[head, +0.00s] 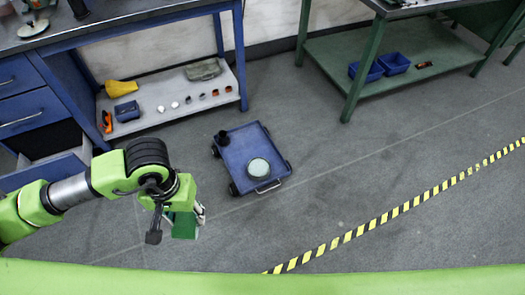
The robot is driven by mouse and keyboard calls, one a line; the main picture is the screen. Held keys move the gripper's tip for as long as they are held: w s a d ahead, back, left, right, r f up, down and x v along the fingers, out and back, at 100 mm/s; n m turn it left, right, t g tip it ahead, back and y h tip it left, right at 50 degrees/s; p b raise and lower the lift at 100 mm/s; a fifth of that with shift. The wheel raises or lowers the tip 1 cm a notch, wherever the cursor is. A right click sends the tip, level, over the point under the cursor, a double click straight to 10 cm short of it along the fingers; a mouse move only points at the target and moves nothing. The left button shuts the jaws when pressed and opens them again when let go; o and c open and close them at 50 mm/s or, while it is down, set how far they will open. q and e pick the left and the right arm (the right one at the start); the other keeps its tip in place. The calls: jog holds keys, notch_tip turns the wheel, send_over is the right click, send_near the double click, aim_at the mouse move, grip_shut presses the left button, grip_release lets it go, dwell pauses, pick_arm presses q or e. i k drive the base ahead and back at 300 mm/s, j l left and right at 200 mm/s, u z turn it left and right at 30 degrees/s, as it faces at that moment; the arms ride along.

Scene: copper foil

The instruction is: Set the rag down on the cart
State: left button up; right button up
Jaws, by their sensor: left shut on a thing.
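The cart (236,147) is a low blue platform on dark wheels, standing on the floor in the middle of the head view. A round pale-topped tin and a small dark cup-like thing are on it. My left gripper (178,217) is to the lower left of the cart in the picture, apart from it. It is shut on a dark green piece that looks like the rag (184,229), which hangs below it. The arm's wrist and fingers hide part of the rag. My right gripper is not in view.
A blue workbench (130,22) with a lower shelf (165,90) holding small items and an open drawer stands at upper left. A green table (400,48) with blue bins stands at upper right. Bare floor (330,180) lies right of the cart, crossed by yellow-black tape.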

aim_at(252, 140)
jog(key=i+l+z, duration=0.25)
jog(key=z, duration=0.15)
jog(key=i+l+z, duration=0.2)
jog(key=z, duration=0.2)
jog(key=i+z, duration=0.6)
jog(key=z, duration=0.2)
jog(key=i+l, duration=0.15)
jog(key=i, duration=0.35)
jog(key=i+l, duration=0.1)
jog(key=i, duration=0.45)
jog(key=i+j+u, duration=0.1)
jog(key=u, duration=0.35)
jog(key=i+u, duration=0.3)
jog(key=u, duration=0.15)
jog(key=i+u, duration=0.15)
jog(key=u, duration=0.3)
jog(key=i+l+u, duration=0.15)
jog(key=u, duration=0.25)
jog(key=i+j+u, duration=0.15)
jog(key=i+u, duration=0.15)
jog(key=u, duration=0.15)
jog(key=i+u, duration=0.65)
jog(key=u, duration=0.2)
